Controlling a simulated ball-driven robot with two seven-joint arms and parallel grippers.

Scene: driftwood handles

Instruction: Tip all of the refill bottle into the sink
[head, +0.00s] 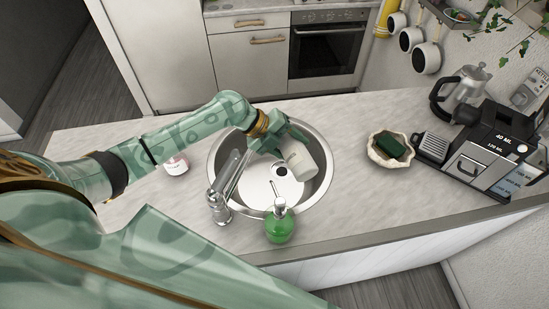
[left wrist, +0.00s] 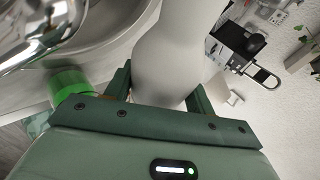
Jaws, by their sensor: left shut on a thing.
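My left gripper (head: 283,143) is shut on a pale grey-white bottle (head: 301,160), which it holds tilted over the round steel sink (head: 322,190). The bottle's lower end in the head view lies over the basin, near the drain. In the left wrist view the bottle (left wrist: 170,55) stands between the two fingers (left wrist: 160,92), with its far end cut off by the top edge. I cannot make out any liquid leaving it. My right gripper is not in view.
The tap (head: 220,198) stands at the sink's left edge and a green soap dispenser (head: 279,224) at its near edge. A small bottle with a pinkish label (head: 176,166) stands left. A shell dish (head: 376,155) with a green sponge and a coffee machine (head: 483,150) are right.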

